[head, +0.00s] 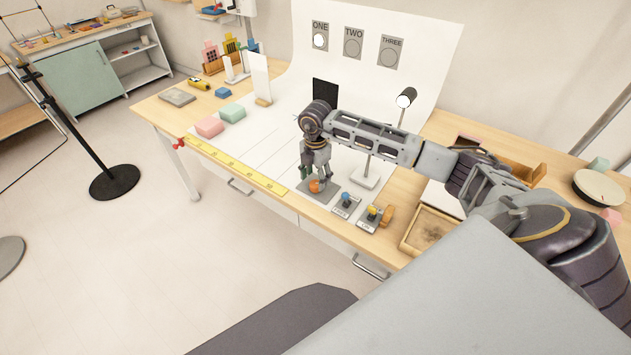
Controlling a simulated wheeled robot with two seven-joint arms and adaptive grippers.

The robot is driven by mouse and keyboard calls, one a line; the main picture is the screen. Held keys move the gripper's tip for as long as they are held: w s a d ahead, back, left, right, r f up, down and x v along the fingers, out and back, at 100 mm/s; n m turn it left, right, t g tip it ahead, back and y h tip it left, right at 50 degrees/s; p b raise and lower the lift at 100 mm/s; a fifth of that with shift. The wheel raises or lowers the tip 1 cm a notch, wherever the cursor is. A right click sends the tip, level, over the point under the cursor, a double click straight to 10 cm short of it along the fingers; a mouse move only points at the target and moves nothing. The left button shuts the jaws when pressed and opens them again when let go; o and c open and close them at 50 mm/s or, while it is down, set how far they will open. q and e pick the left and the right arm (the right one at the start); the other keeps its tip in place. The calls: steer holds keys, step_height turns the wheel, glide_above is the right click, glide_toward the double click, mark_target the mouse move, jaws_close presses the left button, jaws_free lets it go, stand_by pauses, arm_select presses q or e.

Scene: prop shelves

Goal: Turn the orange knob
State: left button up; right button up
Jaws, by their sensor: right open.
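The orange knob (315,186) sits on a grey plate (328,197) near the front edge of the wooden table. My right gripper (313,179) points down at the knob from directly above, with its fingertips close to it. The gripper is open, and I cannot tell whether a finger touches the knob. Part of the knob and its plate is hidden behind the fingers. My left gripper is not in view.
A blue-topped control (346,198) and a yellow-topped control (372,211) stand just right of the knob. A small lamp (405,98) stands behind. A yellow ruler strip (235,167) lies along the front edge. White sheet left of the gripper is mostly clear.

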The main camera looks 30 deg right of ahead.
mark_target(316, 183)
step_height(316, 183, up, 9)
stand_by(0.5)
stand_by(0.4)
